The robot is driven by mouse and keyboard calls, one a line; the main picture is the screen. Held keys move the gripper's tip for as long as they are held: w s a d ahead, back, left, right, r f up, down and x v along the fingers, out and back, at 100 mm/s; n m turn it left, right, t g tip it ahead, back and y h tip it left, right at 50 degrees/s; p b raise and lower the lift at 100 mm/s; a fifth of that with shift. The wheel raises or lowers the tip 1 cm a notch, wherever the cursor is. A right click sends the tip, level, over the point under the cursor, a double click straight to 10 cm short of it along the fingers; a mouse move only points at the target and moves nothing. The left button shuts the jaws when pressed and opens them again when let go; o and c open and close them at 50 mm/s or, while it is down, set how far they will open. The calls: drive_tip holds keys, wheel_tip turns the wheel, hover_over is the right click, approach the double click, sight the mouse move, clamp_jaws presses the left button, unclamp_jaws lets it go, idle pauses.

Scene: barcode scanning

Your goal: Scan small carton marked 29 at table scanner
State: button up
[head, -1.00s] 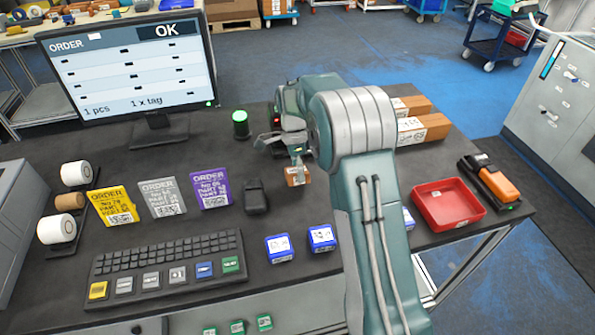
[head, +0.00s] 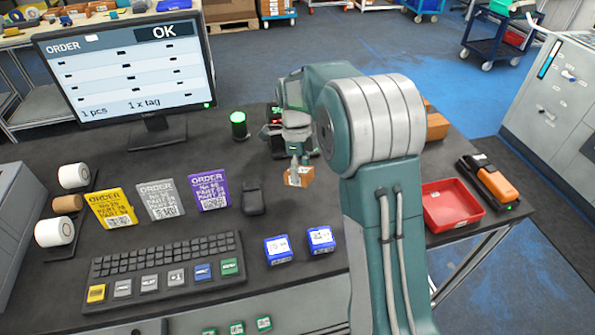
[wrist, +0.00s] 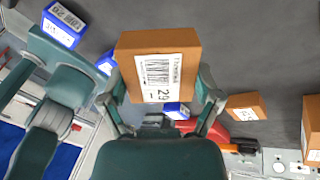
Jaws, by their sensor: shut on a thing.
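My gripper (head: 297,166) is shut on a small brown carton (head: 299,177) and holds it above the dark table. In the wrist view the carton (wrist: 157,66) sits between the two fingers (wrist: 160,100), with its white barcode label marked 29 facing the camera. A dark device with a red light (head: 275,122) stands behind my gripper and is mostly hidden; I cannot tell if it is the scanner. The monitor (head: 128,75) at the left shows ORDER, OK, "1 pcs" and "1 x tag".
A lit green cylinder (head: 239,125) stands left of my gripper. Two blue boxes (head: 278,249) lie in front, beside the keyboard (head: 165,268). Yellow, grey and purple order cards (head: 209,190) stand at the left. A red tray (head: 450,205) is at the right.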

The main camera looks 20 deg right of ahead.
drive_tip(key=shift+s+r+m, duration=0.5)
drive_tip(key=shift+s+m, duration=0.1)
drive_tip(key=shift+m, duration=0.4)
drive_tip(key=shift+w+f, duration=2.45)
drive_tip(key=shift+w, duration=0.05)
drive_tip(key=s+r, duration=1)
drive_tip(key=s, duration=0.3)
